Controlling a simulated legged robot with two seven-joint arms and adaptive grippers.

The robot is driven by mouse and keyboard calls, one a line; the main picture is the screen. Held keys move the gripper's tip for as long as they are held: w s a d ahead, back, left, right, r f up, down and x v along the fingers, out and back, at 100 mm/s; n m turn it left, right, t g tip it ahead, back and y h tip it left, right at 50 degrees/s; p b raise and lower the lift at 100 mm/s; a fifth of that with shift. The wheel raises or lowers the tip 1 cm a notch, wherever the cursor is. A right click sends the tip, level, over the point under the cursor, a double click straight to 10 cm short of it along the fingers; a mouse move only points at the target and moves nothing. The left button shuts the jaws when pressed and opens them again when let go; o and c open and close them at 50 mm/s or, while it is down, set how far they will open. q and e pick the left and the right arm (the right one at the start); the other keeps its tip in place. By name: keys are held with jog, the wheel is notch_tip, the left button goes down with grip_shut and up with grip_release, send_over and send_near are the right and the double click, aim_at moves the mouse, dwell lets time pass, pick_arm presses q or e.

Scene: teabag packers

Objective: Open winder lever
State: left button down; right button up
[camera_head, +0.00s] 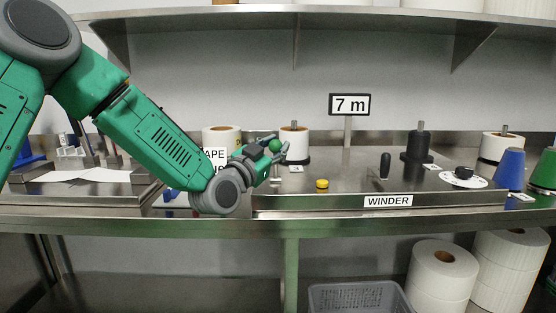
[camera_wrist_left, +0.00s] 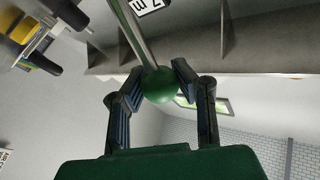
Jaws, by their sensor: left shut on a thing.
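The winder (camera_head: 340,172) is a steel bench unit with a "WINDER" label (camera_head: 388,201) on its front edge. A lever with a green ball knob (camera_head: 275,145) stands at its left side. My left gripper (camera_head: 272,149) is at this knob. In the left wrist view the green knob (camera_wrist_left: 160,85) sits between the two fingers of my left gripper (camera_wrist_left: 155,88), which are shut on it. The lever's metal rod (camera_wrist_left: 132,35) runs up and away from the knob. My right gripper is not in view.
A white roll (camera_head: 294,141) stands just behind my left gripper. A yellow button (camera_head: 322,184), a black lever (camera_head: 385,166), a black spindle (camera_head: 418,146) and a dial (camera_head: 463,176) lie to the right. Blue and green cones (camera_head: 510,170) stand far right. A shelf (camera_head: 320,14) hangs above.

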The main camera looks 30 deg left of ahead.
pick_arm(q)
jog(key=shift+s+d+f, duration=0.1)
jog(key=shift+s+d, duration=0.05)
jog(key=shift+s, duration=0.05)
jog(key=shift+s+f+b, duration=0.2)
jog(key=shift+s+b, duration=0.05)
jog(key=shift+b, duration=0.1)
jog(key=shift+f, duration=0.1)
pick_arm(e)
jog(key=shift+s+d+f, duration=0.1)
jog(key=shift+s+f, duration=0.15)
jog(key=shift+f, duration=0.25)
pick_arm(q)
jog(key=shift+d+f, duration=0.15)
jog(key=c, duration=1.7)
grip_release()
jog(key=shift+c, duration=0.2)
jog(key=o, duration=0.6)
jog(key=shift+s, duration=0.25)
jog(key=shift+c, duration=0.2)
jog(key=shift+s+r, duration=0.1)
jog(key=shift+r, duration=0.1)
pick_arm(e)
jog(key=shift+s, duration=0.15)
pick_arm(q)
jog(key=shift+f, duration=0.1)
